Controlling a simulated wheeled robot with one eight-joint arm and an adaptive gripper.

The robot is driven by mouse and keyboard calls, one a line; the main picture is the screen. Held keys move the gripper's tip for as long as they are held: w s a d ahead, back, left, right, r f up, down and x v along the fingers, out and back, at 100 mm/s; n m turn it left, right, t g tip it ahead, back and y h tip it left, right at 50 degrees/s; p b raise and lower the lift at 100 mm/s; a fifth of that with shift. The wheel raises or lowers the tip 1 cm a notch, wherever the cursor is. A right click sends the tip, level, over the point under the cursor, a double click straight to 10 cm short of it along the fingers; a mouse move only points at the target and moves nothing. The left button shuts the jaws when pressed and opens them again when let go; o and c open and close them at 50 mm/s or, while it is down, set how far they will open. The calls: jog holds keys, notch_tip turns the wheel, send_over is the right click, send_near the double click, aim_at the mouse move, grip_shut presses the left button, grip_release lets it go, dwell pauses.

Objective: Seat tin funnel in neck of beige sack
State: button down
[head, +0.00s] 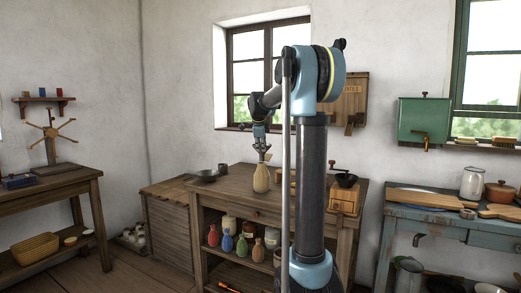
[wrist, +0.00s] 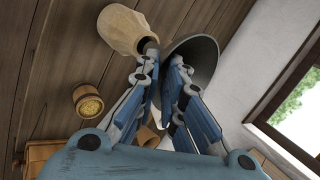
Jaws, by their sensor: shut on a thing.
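The beige sack (head: 261,180) stands upright on the wooden table, directly below my gripper (head: 262,150). In the wrist view the sack (wrist: 122,27) is at the top, its dark open neck facing the fingers. My gripper (wrist: 163,72) is shut on the tin funnel (wrist: 204,52), a grey cone partly hidden behind the fingers. In the head view the funnel is too small to make out clearly.
A wooden grinder (head: 344,198) stands at the right. A wooden mug (wrist: 88,102) shows in the wrist view. Several coloured bottles fill the shelf below.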

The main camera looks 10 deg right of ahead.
jog(key=shift+f, duration=2.4)
jog(key=c, duration=1.6)
grip_release()
jog(key=shift+c, duration=0.2)
jog(key=v, duration=1.2)
jog(key=shift+f, duration=0.1)
